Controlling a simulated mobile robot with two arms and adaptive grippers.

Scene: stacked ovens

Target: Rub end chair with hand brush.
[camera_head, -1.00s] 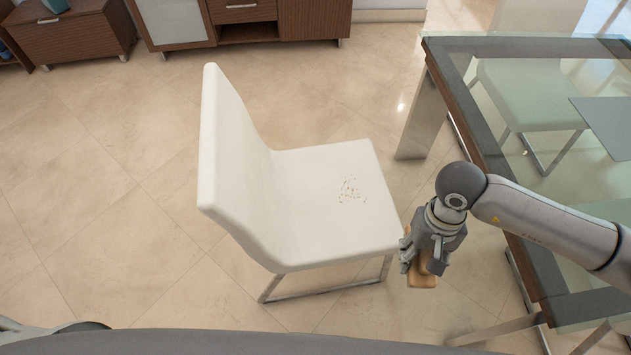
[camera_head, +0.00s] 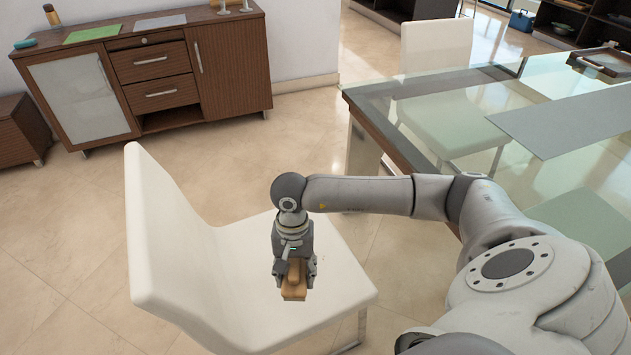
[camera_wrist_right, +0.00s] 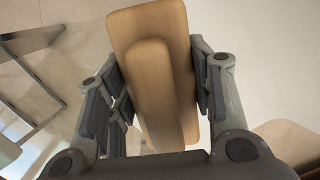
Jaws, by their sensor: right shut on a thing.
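The white end chair (camera_head: 215,255) stands in the lower left of the head view, its backrest at the left and its seat towards the right. My right gripper (camera_head: 294,280) is over the chair seat, pointing down, shut on the wooden hand brush (camera_head: 293,292). In the right wrist view the brush (camera_wrist_right: 155,80) sits between both fingers, its wooden back and grip facing the camera. Its underside is hidden, and I cannot tell whether it touches the seat. The dark specks on the seat are not visible now, hidden behind my gripper and arm. My left gripper is not in view.
A glass-topped dining table (camera_head: 470,105) stands right of the chair, with another white chair (camera_head: 436,50) behind it. A brown wooden sideboard (camera_head: 232,60) is along the back wall. Tiled floor lies open between chair and sideboard.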

